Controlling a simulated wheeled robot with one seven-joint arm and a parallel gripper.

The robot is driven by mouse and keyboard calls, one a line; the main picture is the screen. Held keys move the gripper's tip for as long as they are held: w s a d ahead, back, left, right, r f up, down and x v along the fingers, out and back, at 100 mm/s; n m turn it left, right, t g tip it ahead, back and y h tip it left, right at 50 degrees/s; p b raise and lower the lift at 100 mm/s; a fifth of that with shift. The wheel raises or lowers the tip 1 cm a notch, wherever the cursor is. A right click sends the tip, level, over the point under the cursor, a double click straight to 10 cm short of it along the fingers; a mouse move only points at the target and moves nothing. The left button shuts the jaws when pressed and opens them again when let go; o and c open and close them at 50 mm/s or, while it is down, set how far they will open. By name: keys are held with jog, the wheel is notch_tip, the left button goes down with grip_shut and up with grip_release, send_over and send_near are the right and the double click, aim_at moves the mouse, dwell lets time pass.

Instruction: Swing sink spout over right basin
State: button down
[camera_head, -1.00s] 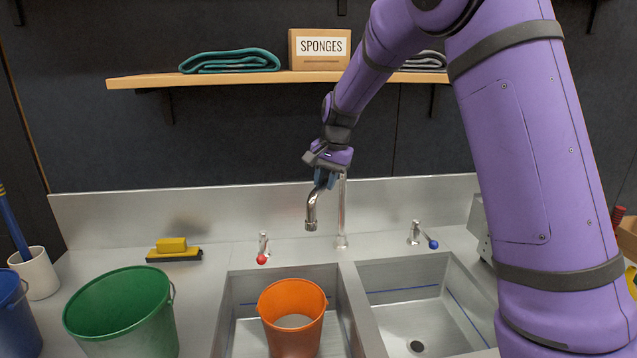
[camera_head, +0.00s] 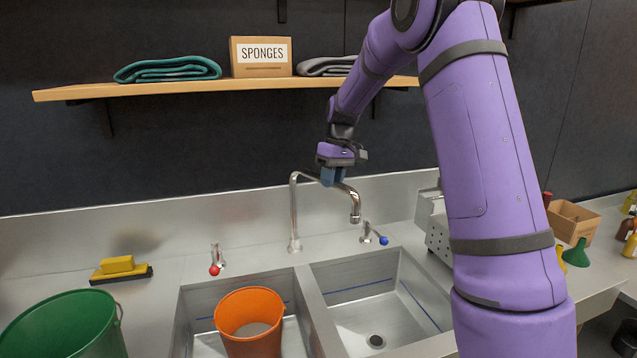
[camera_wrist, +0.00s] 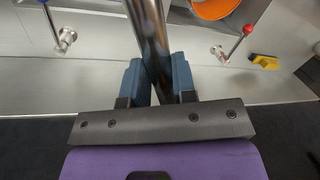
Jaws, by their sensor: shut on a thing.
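The chrome sink spout (camera_head: 294,208) rises from the back ledge between the two basins and arches to the right. Its downturned outlet (camera_head: 356,214) hangs over the back of the right basin (camera_head: 400,283). My gripper (camera_head: 332,177) is shut on the spout's upper horizontal part. In the wrist view the blue finger pads (camera_wrist: 158,80) sit on both sides of the chrome tube (camera_wrist: 150,35). The left basin (camera_head: 195,308) holds an orange bucket (camera_head: 249,318).
A red-knobbed tap (camera_head: 216,262) and a blue-knobbed tap (camera_head: 375,236) stand on the ledge either side of the spout. A shelf (camera_head: 120,91) runs above. A green bucket (camera_head: 65,330) and a yellow sponge (camera_head: 117,265) are at left. The right basin is empty.

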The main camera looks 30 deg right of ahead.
jog(key=shift+w+d+r+n, duration=0.1)
jog(key=shift+w+d+n, duration=0.2)
jog(key=shift+d+n, duration=0.4)
jog(key=shift+w+d+n, duration=0.3)
jog(key=shift+d+n, duration=0.1)
jog(key=shift+d, duration=0.6)
jog(key=c, duration=0.9)
grip_release()
jog(key=shift+c, duration=0.2)
jog(key=shift+a, duration=0.1)
